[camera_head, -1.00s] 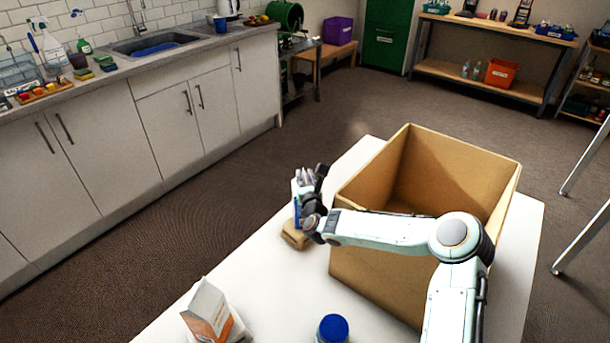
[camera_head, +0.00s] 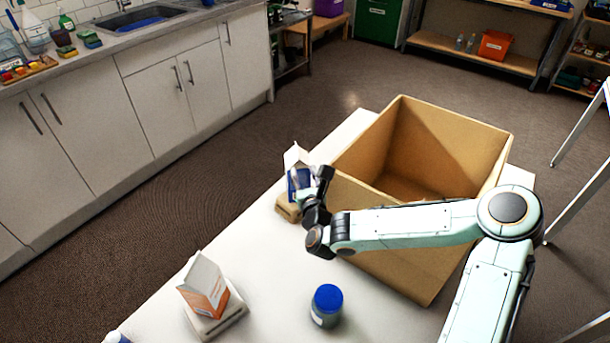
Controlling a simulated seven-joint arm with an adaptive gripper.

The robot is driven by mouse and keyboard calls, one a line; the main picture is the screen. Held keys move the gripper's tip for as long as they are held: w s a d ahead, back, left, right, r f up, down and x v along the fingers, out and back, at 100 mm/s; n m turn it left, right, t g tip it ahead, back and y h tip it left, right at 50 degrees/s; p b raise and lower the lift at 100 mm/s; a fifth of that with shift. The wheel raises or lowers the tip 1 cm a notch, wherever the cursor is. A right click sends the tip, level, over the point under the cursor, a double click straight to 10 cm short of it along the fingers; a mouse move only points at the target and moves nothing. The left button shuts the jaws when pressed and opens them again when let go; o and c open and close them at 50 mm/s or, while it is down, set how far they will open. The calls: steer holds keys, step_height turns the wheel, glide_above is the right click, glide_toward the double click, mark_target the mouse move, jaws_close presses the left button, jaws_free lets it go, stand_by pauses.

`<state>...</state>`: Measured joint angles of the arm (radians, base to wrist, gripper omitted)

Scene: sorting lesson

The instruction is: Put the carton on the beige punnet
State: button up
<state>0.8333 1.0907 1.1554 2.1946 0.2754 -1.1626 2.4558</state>
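A white and blue carton (camera_head: 297,172) stands upright at the far left edge of the table, left of the big box. A tan, low object, perhaps the beige punnet (camera_head: 286,209), is directly under it; the carton appears to rest on it. My gripper (camera_head: 314,190) is at the carton's right side, with its dark fingers partly in front of it. Whether they touch the carton or have closed is not clear. A second carton (camera_head: 204,286), white and orange, stands on a pale, low tray or punnet (camera_head: 234,311) at the near left.
A large open cardboard box (camera_head: 400,255) takes up the table's right side, behind my arm. A jar with a blue lid (camera_head: 327,304) stands at the near middle. White table (camera_head: 262,262) is bare between the cartons.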

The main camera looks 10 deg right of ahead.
steer(key=s+a+f+n+g+y, duration=0.1)
steer(key=s+a+f+n+g, duration=0.25)
steer(key=n, duration=0.55)
steer(key=s+a+f+n+g+y, duration=0.1)
steer(key=s+f+n+g, duration=0.1)
steer(key=s+n+g, duration=0.6)
steer(key=s+d+r+n+g, duration=0.1)
steer(key=s+r+n, duration=0.2)
steer(key=s+n, duration=0.3)
steer(key=s+d+r+n+g, duration=0.2)
steer(key=s+n, duration=0.5)
steer(key=s, duration=0.4)
steer(key=s+d+r+n+g+h, duration=0.1)
steer(key=s+r+n+g, duration=0.1)
steer(key=s+r+n, duration=0.3)
steer(key=s+n, duration=0.2)
steer(key=s, duration=0.2)
steer(key=shift+d, duration=0.15)
